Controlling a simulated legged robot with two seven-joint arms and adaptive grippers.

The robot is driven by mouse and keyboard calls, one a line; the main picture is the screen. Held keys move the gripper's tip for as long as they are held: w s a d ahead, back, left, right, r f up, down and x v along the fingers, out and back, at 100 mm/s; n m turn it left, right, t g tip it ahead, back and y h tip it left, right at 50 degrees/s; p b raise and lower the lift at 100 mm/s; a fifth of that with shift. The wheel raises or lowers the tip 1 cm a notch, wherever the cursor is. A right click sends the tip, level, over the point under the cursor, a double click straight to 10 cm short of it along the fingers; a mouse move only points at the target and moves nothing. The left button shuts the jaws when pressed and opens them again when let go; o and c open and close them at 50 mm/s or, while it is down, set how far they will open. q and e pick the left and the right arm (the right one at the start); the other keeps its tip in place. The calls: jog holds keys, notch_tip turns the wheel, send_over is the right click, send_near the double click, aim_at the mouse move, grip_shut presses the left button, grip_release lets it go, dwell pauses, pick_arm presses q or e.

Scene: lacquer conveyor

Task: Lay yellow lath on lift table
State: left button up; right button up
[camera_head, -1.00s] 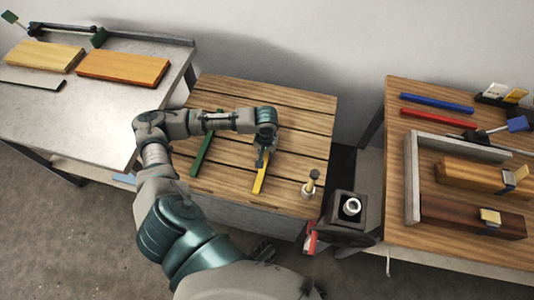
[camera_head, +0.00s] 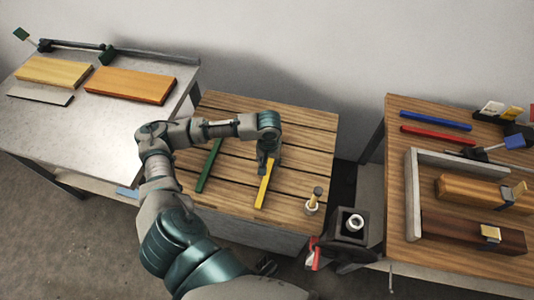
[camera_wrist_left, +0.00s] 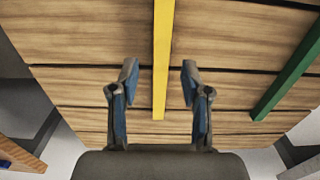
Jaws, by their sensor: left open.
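The yellow lath (camera_head: 263,188) lies on the slatted wooden top of the middle table (camera_head: 300,120), which I take to be the lift table. My left gripper (camera_head: 266,163) is over the lath's far part and hides it in the head view. In the left wrist view the gripper (camera_wrist_left: 160,80) is open, with one finger on each side of the lath (camera_wrist_left: 162,50). Gaps show between the lath and both fingers. Whether the fingertips touch the table I cannot tell. My right gripper is not in view.
A green lath (camera_head: 209,165) lies left of the yellow one. A metal bench (camera_head: 90,125) with boards is at left. A wooden bench (camera_head: 400,215) at right holds blue and red laths (camera_head: 436,120) and blocks.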

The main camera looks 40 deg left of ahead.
aim_at(268, 171)
pick_arm(q)
notch_tip(268, 171, up, 6)
jog(key=p, duration=0.1)
jog(key=shift+r, duration=0.15)
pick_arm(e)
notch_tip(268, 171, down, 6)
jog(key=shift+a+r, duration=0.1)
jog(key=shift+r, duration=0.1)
pick_arm(q)
jog(key=shift+a, duration=0.15)
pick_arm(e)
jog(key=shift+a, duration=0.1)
